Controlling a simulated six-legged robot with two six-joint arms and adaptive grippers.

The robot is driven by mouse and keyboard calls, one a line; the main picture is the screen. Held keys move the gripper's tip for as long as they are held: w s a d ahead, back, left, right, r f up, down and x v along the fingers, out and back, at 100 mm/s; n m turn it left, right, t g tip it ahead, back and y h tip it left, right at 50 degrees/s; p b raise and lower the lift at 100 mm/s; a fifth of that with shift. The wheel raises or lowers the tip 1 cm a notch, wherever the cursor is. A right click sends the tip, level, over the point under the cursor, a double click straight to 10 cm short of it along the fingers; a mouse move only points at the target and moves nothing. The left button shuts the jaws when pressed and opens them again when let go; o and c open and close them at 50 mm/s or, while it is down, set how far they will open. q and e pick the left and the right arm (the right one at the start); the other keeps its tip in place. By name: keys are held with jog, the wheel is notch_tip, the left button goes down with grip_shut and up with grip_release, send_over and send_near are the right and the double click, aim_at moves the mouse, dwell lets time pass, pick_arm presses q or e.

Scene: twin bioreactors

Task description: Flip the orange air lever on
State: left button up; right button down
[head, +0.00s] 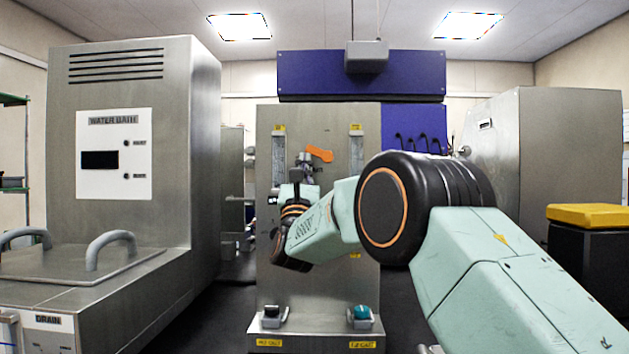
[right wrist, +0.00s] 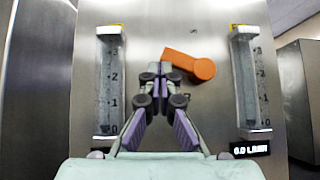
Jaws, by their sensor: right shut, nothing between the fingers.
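The orange air lever (head: 319,154) is on the steel panel (head: 268,220), between two clear flow tubes. In the right wrist view the orange lever (right wrist: 195,65) slants from upper left down to a rounded end at the right. My right gripper (head: 303,160) is shut and empty, with its tips just below and left of the lever in the head view. In the right wrist view its fingertips (right wrist: 160,72) overlap the lever's left end in the picture; I cannot tell whether they touch it. My left gripper is in neither view.
The left flow tube (right wrist: 109,85) and the right flow tube (right wrist: 246,80) flank the lever, with a small display (right wrist: 250,149) below the right one. A water bath cabinet (head: 170,130) stands left. A black block with a yellow top (head: 585,216) stands right.

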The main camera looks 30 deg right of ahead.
jog(key=m+g+h+b, duration=0.1)
jog(key=m+g+h, duration=0.1)
jog(key=m, duration=0.1)
jog(key=r+m+g+h+b, duration=0.1)
jog(key=m+g+h, duration=0.1)
jog(key=m, duration=0.1)
jog(key=r+m+g+h+b, duration=0.1)
jog(key=m+g, duration=0.1)
jog(key=m, duration=0.1)
jog(key=shift+w+a+r+g+h, duration=0.1)
jog(key=shift+w+a+g+h, duration=0.15)
jog(key=shift+g+h, duration=0.15)
jog(key=shift+s+d+r+b, duration=0.15)
jog(key=shift+d+r+b, duration=0.1)
jog(key=shift+r+b, duration=0.35)
jog(key=shift+s+d+r+b, duration=0.15)
jog(key=shift+d+r+b, duration=0.1)
jog(key=shift+r+b, duration=0.35)
jog(key=shift+s+d+r+b, duration=0.15)
jog(key=shift+d+r+b, duration=0.1)
jog(key=shift+r+b, duration=0.3)
jog(key=shift+a+f+b, duration=0.1)
jog(key=shift+b, duration=0.2)
